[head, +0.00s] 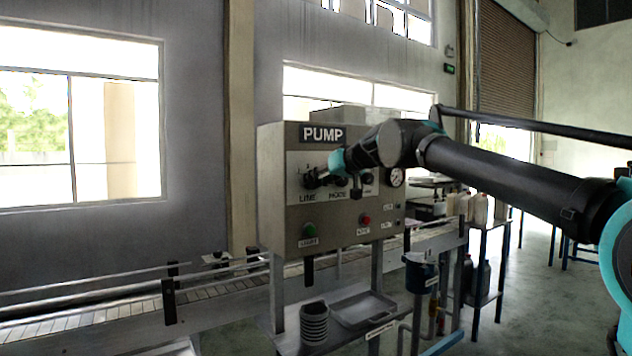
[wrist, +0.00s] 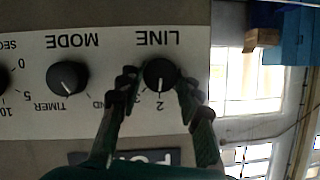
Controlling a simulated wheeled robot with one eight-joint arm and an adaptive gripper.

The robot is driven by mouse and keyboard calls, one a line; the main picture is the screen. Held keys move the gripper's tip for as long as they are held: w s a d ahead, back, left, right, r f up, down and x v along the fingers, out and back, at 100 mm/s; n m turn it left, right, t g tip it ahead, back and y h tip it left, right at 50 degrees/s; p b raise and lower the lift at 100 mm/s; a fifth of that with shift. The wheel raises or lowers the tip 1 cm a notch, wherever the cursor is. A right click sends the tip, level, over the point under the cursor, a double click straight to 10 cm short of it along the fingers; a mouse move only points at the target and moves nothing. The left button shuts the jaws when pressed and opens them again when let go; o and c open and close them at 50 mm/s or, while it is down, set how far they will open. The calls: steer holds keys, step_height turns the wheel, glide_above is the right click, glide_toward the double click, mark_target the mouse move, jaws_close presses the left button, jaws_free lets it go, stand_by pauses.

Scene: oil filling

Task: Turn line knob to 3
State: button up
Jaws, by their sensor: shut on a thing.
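The black LINE knob (wrist: 160,74) is on the pale panel of the grey PUMP box. The wrist view shows it upside down, with the number 2 below it and a 3 beside that. Its white pointer mark appears to face the 2. My gripper (wrist: 157,92) has one dark finger on each side of the knob and is shut on it. In the head view, my gripper (head: 318,177) is at the left side of the panel, at the LINE knob (head: 309,181), which the fingers partly cover.
The MODE knob (wrist: 68,78) is close beside the LINE knob. The PUMP box (head: 285,226) also carries a gauge (head: 396,177), a green button (head: 309,230) and a red button (head: 366,219). A conveyor (head: 90,320) runs at the left.

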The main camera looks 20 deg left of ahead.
steer(key=m+y, duration=0.1)
steer(key=m+g, duration=0.1)
steer(key=m, duration=0.1)
steer(key=shift+w+d+f+g+y, duration=0.1)
steer(key=shift+w+d+g+y, duration=0.1)
steer(key=shift+g+y, duration=0.15)
steer(key=shift+f+m+g+y, duration=0.1)
steer(key=shift+m+g+y, duration=0.15)
steer(key=shift+m+y, duration=0.6)
steer(key=shift+m+h, duration=0.3)
steer(key=shift+m, duration=0.05)
steer(key=o, duration=1.2)
steer(key=shift+c, duration=0.2)
steer(key=v, duration=1.2)
steer(key=shift+f, duration=0.1)
